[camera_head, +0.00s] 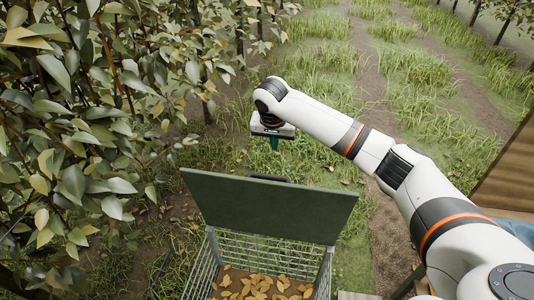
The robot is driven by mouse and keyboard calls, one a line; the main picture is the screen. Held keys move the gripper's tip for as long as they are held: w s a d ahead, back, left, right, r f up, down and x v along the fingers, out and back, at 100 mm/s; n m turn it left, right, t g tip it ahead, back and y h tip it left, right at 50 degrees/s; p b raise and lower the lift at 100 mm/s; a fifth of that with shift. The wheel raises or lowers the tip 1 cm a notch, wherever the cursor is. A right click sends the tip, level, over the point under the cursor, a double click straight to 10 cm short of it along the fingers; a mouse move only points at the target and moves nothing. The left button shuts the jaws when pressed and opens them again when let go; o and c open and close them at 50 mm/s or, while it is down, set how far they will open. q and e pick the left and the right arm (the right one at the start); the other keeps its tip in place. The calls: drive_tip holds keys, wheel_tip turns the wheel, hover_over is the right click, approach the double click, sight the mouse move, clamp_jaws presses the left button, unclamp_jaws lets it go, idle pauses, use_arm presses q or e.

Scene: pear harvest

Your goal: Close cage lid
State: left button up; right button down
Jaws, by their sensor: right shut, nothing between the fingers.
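The cage (208,262) is a grey wire basket at the bottom centre, with yellow-brown leaves (262,287) on its floor. Its dark green lid (270,208) stands raised and tilted above the far side of the cage, so the cage is open at the top. My right gripper (274,143) is beyond the lid, above its far edge, pointing down. It is shut and holds nothing, and a gap shows between it and the lid. The hinge is not clear to see. My left gripper is not in view.
Leafy tree branches (75,130) crowd the left side, close to the cage. Grass and a dirt path (372,75) lie beyond. A brown wooden panel (510,170) stands at the right edge. The space around my right gripper is mostly open.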

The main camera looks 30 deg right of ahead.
drive_tip(key=x, duration=0.9)
drive_tip(key=s+a+p, duration=0.2)
drive_tip(key=s, duration=0.1)
drive_tip(key=shift+s+a+f+p, duration=0.15)
drive_tip(key=shift+s+f+p, duration=0.1)
drive_tip(key=shift+p, duration=0.15)
